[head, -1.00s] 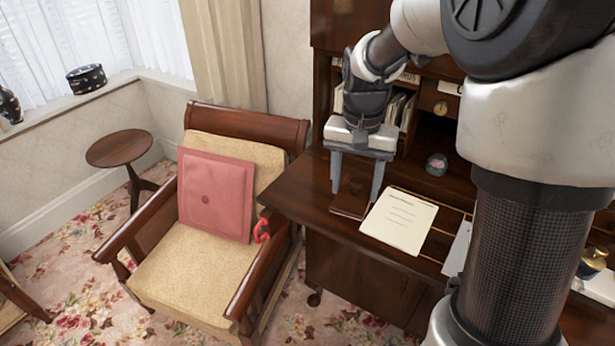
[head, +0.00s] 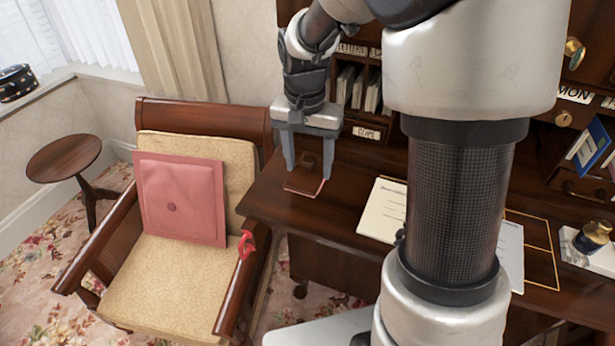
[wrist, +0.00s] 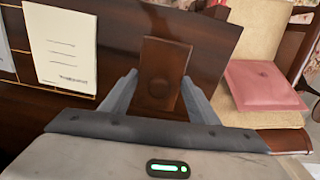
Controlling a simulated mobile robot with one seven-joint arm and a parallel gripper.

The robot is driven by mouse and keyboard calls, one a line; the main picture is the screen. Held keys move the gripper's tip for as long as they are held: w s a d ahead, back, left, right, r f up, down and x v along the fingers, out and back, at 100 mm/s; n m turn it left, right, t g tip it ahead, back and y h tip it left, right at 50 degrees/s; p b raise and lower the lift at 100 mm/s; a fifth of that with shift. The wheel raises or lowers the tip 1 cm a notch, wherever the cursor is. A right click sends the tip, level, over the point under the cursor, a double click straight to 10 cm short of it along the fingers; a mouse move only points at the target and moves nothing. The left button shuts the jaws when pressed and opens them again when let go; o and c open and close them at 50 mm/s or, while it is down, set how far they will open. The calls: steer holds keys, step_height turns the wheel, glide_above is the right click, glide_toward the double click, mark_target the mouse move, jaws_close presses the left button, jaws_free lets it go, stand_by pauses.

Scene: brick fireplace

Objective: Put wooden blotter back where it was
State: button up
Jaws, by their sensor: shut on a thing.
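A cream paper (head: 382,211) lies on the desk right of the blotter. Desk pigeonholes with books (head: 358,88) stand behind my gripper. A wooden armchair (head: 150,290) with a pink cushion (head: 180,198) stands to the left. Bare desk surrounds the blotter.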

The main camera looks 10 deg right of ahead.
mark_target(308, 171)
steer(key=shift+f, duration=2.1)
steer(key=shift+f, duration=0.1)
steer(key=o, duration=1.8)
